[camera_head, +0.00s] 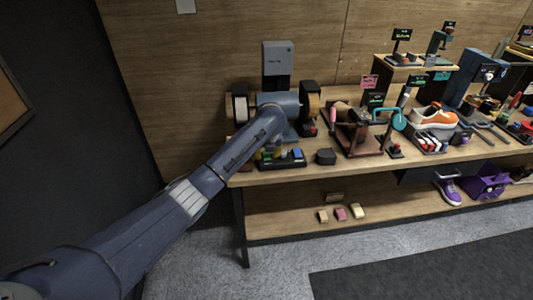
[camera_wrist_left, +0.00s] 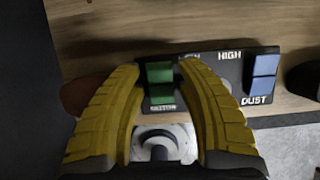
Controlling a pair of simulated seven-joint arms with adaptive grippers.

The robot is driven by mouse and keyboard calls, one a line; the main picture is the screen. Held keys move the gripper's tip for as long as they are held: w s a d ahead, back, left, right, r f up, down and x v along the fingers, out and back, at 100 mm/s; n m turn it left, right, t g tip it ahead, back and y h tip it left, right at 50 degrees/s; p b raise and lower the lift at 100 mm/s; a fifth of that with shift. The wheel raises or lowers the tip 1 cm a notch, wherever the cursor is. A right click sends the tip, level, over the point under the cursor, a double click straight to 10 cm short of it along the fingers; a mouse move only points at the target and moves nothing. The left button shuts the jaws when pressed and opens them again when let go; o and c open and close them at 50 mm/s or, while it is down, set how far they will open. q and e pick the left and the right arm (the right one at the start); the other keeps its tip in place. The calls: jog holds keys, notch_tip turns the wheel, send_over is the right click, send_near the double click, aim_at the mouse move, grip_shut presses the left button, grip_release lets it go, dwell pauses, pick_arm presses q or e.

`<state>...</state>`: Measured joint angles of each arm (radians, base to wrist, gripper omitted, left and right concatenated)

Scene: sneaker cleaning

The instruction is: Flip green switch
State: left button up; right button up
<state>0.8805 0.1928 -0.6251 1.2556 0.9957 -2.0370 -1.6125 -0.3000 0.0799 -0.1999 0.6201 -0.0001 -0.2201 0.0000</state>
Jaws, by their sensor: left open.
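The green switch (camera_wrist_left: 160,83) is a rocker on a black switch panel (camera_wrist_left: 205,73), seen in the left wrist view. A blue rocker switch (camera_wrist_left: 262,75) sits at the panel's right end, above the label DUST. My left gripper (camera_wrist_left: 160,66) is open, its two curved yellow fingers on either side of the green switch in the picture. I cannot tell whether they touch the panel. In the head view my left gripper (camera_head: 267,153) is over the left part of the panel (camera_head: 293,164), and the green switch is hard to make out there. My right gripper is not in view.
The panel lies at the front left of a wooden workbench (camera_head: 260,178). Behind it stands a bench grinder with wheels (camera_head: 311,100). A dark block (camera_head: 326,157) is right of the panel. A sneaker (camera_head: 435,117) and tools fill the bench farther right.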

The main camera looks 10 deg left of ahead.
pick_arm(q)
jog(key=shift+o, duration=0.2)
grip_shut()
